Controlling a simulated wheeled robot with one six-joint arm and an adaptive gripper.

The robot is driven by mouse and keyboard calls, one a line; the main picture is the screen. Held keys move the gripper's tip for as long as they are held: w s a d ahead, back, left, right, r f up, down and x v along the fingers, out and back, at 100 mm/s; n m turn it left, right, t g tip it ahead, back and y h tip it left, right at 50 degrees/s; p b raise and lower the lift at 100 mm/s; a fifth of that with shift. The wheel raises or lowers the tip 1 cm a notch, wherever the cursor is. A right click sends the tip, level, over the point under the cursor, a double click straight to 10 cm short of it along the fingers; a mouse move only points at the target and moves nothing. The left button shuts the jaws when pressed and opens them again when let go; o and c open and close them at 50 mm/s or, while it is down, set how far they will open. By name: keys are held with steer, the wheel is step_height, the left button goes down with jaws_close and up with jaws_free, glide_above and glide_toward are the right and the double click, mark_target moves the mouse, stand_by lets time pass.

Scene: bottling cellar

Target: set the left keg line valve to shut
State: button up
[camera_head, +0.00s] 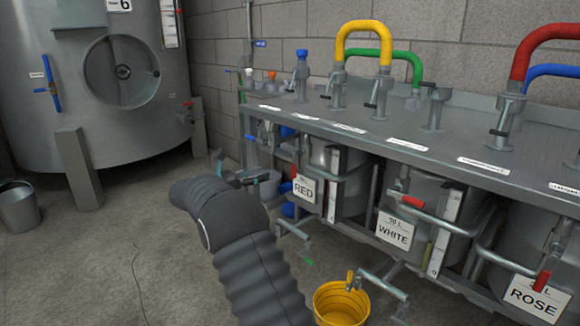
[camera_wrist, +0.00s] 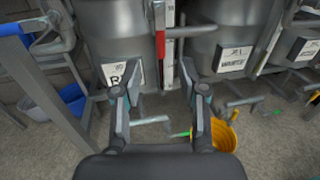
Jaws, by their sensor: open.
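The left keg, labelled RED (camera_head: 304,188), stands under the steel counter. Its red valve handle (camera_head: 294,171) points up and down at the keg's left side. In the wrist view the red handle (camera_wrist: 160,32) is upright near the top centre, at the left end of a short horizontal pipe (camera_wrist: 187,32). My gripper (camera_wrist: 158,92) is open, its two fingers spread and nothing between them. The handle lies beyond the fingertips, apart from them. In the head view my gripper (camera_head: 238,172) is left of the RED keg, partly hidden by my arm.
Kegs labelled WHITE (camera_head: 395,230) and ROSE (camera_head: 536,298) stand to the right, with red handles on their pipes. A yellow bucket (camera_head: 342,302) stands on the floor in front.

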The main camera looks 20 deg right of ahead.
mark_target(294, 166)
steer(key=d, duration=0.4)
steer(key=w+d+b, duration=0.1)
steer(key=d, duration=0.8)
steer(key=shift+w, duration=0.4)
